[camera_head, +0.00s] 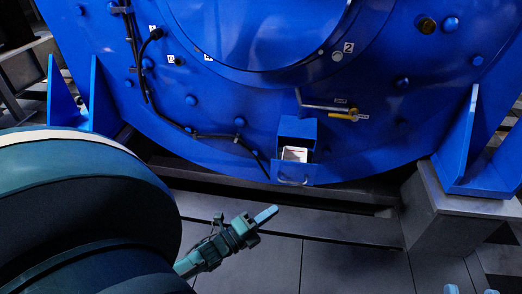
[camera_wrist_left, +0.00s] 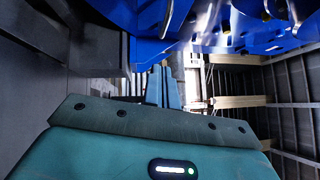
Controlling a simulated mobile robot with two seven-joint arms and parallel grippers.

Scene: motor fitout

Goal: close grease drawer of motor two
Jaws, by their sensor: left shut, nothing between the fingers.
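The blue grease drawer (camera_head: 293,178) is pulled out at the lower front of the big blue motor (camera_head: 230,110). White contents show inside it, and a small handle is on its front. A label with a 2 (camera_head: 348,47) is on the motor above and to the right. My left gripper (camera_head: 270,215) is in front of and below the drawer, apart from it, with its pale blue fingers together and empty. The fingers also show closed in the left wrist view (camera_wrist_left: 163,88). Only the two separated fingertips of my right gripper (camera_head: 471,290) show at the bottom right edge.
A grey lever with a yellow handle (camera_head: 343,116) is on the motor above right of the drawer. A black cable (camera_head: 215,135) runs down to the drawer's left. A dark support block (camera_head: 445,215) stands at right. The floor (camera_head: 350,270) in front is clear.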

